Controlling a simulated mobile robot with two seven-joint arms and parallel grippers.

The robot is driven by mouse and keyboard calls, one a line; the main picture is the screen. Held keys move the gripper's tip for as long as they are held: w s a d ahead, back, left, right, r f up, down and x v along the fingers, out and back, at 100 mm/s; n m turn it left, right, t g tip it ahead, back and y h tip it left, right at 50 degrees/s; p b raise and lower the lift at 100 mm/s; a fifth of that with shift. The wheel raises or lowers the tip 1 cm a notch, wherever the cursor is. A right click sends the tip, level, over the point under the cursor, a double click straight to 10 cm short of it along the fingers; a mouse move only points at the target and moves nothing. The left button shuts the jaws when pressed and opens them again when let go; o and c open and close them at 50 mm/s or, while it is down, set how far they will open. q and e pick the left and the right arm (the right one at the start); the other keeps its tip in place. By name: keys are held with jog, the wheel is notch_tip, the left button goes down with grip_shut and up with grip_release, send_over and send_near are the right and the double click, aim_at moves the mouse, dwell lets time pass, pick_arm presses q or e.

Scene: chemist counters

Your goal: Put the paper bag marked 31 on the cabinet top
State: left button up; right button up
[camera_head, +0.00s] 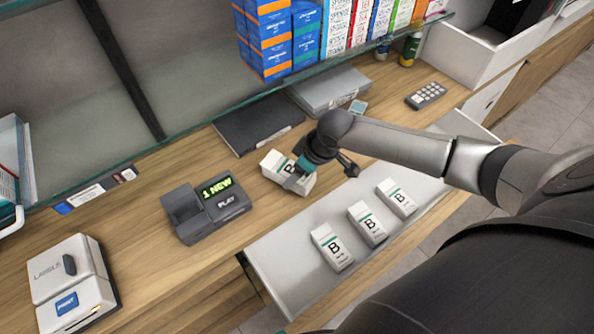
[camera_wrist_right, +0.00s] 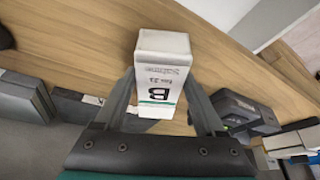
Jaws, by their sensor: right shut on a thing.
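No paper bag marked 31 can be made out in either view. My right gripper (camera_head: 298,172) is shut on a white box (camera_head: 272,163) with a black B and a green band. The same box shows between the two fingers in the right wrist view (camera_wrist_right: 163,48), its print upside down. It is at the wooden counter, right of the grey device; I cannot tell if it touches the counter. Three similar white boxes, left (camera_head: 332,247), middle (camera_head: 367,223) and right (camera_head: 396,198), lie on a pale grey surface in front. My left gripper is not in view.
A grey device (camera_head: 205,210) reading "1 NEW" and a label printer (camera_head: 70,285) stand on the wooden counter (camera_head: 150,240). A black flat pad (camera_head: 257,125), a grey case (camera_head: 328,88) and a keypad (camera_head: 426,95) lie behind. A glass shelf with medicine boxes (camera_head: 268,40) overhangs the back.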

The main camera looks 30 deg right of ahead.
jog(key=o, duration=1.5)
jog(key=shift+f, duration=0.1)
jog(key=p+v, duration=0.2)
jog(key=v, duration=1)
